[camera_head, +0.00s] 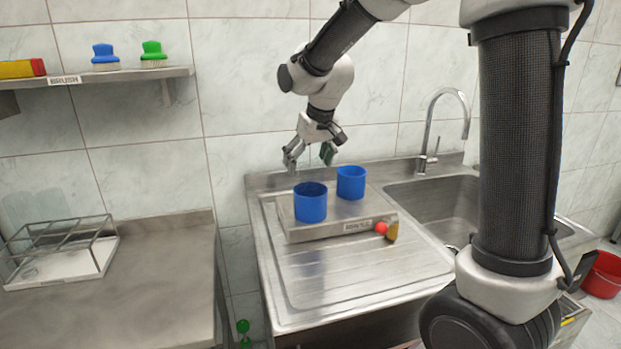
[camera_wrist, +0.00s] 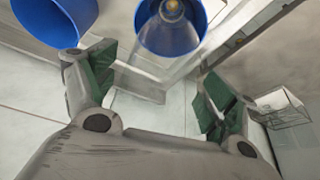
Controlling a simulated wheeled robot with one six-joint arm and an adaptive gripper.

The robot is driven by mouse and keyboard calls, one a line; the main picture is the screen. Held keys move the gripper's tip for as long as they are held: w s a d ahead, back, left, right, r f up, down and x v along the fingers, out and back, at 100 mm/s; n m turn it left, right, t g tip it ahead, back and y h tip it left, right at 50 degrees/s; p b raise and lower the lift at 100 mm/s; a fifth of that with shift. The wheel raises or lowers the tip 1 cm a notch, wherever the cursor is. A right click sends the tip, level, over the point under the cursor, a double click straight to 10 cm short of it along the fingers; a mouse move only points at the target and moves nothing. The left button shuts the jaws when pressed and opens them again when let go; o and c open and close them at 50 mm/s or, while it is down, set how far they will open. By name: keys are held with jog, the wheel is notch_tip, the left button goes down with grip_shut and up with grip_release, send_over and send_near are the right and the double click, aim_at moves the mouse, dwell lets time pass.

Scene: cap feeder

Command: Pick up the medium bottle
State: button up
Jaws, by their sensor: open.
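Two blue cups stand on a raised metal stand: a left one (camera_head: 310,203) and a right one (camera_head: 351,183). In the wrist view, one blue cup (camera_wrist: 147,38) holds a clear bottle (camera_wrist: 168,38) with a brownish top. I cannot tell whether this is the medium bottle. The other blue cup (camera_wrist: 60,18) is cut off at the top left, and its inside is hidden. My gripper (camera_head: 309,157) is open and empty, above and behind the cups near the wall. Its spread fingers also show in the wrist view (camera_wrist: 158,92), apart from both cups.
The labelled stand (camera_head: 310,233) sits on the sink's ribbed drainboard (camera_head: 345,285). A red ball (camera_head: 381,228) and a brownish piece (camera_head: 392,232) are at its front. The tap (camera_head: 430,130) and basin are right. A wire rack (camera_head: 62,255) stands left. The tiled wall is close behind my gripper.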

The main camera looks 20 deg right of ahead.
jog(key=c, duration=0.9)
jog(key=shift+c, duration=0.2)
jog(key=shift+r, duration=0.15)
notch_tip(320, 180, up, 24)
dwell(0.5)
